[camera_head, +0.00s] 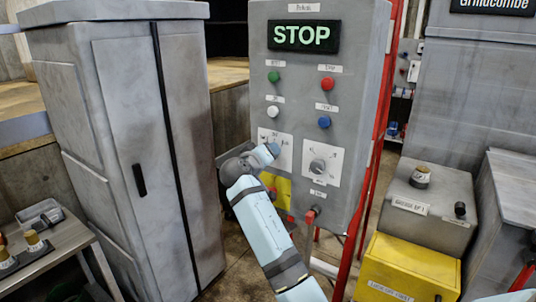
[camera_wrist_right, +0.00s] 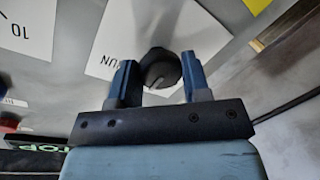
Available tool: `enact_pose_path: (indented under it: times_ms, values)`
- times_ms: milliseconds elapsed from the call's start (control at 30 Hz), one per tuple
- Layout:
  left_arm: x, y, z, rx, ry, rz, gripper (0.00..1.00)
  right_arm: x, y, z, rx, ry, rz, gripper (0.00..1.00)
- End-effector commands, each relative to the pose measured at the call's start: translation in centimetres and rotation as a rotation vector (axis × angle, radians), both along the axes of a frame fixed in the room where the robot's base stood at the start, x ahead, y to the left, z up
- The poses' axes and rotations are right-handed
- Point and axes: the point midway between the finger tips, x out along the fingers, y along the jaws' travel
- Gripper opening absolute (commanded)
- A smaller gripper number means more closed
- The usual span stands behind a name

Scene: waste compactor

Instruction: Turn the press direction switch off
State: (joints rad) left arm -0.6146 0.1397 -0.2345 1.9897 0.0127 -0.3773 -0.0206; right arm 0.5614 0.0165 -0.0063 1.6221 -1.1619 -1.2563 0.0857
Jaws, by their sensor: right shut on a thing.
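A grey control panel (camera_head: 345,70) carries two white plates for rotary switches. My right gripper (camera_head: 270,150) reaches the left plate (camera_head: 285,150) and mostly covers the switch there. In the right wrist view, a dark round knob (camera_wrist_right: 160,68) sits between the two blue fingertips of this gripper (camera_wrist_right: 160,82), which is shut on it. The plate beside the knob (camera_wrist_right: 125,35) has lettering, seen inverted and partly hidden. The other rotary switch (camera_head: 318,166) is uncovered on the right plate. The small head-view labels are unreadable, so I cannot tell which is named press direction. My left gripper is out of view.
A lit STOP display (camera_head: 303,36) is above a green button (camera_head: 274,76), red button (camera_head: 327,84), white button (camera_head: 273,112) and blue button (camera_head: 324,122). A grey cabinet (camera_head: 120,130) stands left; a yellow box (camera_head: 405,268) is lower right.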

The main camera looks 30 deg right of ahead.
Motion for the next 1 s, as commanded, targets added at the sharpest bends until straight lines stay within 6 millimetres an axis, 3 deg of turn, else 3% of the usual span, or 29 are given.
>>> enact_pose_path:
  times_ms: [33, 67, 167, 567, 1000]
  values:
    - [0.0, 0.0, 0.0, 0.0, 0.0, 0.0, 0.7, 0.0, 0.0, 0.0, -0.001, 0.0, 0.001, 0.2]
    - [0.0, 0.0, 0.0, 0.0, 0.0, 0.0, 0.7, 0.0, 0.0, 0.0, -0.001, 0.0, 0.001, 0.48]
    - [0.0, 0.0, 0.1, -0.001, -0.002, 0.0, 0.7, 0.0, 0.0, 0.0, -0.001, 0.0, 0.001, 0.69]
    - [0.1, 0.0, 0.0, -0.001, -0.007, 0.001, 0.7, -0.4, 0.9, -0.1, 0.001, -0.001, 0.002, 0.69]
    - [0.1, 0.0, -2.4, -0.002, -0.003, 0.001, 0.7, -4.8, 9.1, 0.9, 0.002, -0.001, 0.003, 0.69]
